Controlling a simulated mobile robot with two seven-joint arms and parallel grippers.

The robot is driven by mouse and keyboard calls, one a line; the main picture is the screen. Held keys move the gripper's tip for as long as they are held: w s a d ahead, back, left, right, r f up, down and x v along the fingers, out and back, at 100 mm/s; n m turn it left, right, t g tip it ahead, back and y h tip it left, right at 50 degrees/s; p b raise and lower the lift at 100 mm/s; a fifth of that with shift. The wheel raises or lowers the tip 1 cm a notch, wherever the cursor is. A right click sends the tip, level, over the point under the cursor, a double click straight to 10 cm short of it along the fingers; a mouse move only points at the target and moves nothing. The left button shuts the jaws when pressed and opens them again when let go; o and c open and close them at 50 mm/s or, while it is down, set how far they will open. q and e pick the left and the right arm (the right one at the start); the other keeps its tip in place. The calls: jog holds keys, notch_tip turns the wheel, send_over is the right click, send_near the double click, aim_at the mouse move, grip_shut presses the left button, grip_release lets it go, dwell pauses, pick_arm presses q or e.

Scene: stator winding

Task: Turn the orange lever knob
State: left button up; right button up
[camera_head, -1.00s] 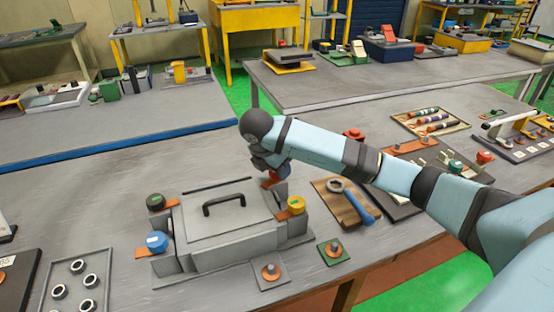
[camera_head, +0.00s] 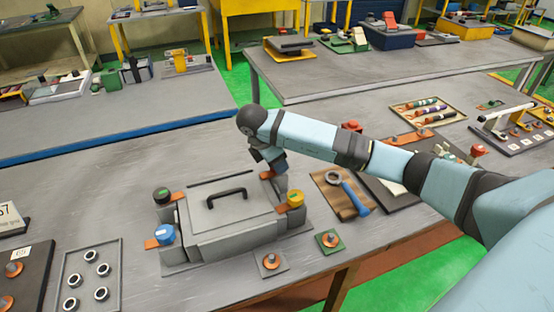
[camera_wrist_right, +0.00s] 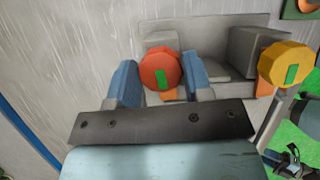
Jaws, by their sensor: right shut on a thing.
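A grey box fixture (camera_head: 230,219) with a black handle stands on the near table, with knobs on orange levers at its corners. The orange-red lever knob (camera_wrist_right: 161,71) has a green mark on its top and sits between the blue fingers of my right gripper (camera_wrist_right: 161,84). The gripper is shut on it.
A yellow knob (camera_head: 296,198) is close to the right gripper; it also shows in the wrist view (camera_wrist_right: 287,64). A blue knob (camera_head: 164,235) and a dark knob (camera_head: 161,194) are on the left side. A wrench (camera_head: 345,190) lies on a wooden board to the right.

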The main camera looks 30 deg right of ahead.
aim_at(260, 175)
jog(key=shift+w+r, duration=0.15)
jog(key=shift+r, duration=0.1)
jog(key=o, duration=0.9)
jog(key=shift+a+f, duration=0.1)
jog(key=shift+r, duration=0.2)
jog(key=shift+p+v, duration=1.9)
jog(key=shift+v, duration=4.85)
jog(key=shift+f, duration=0.1)
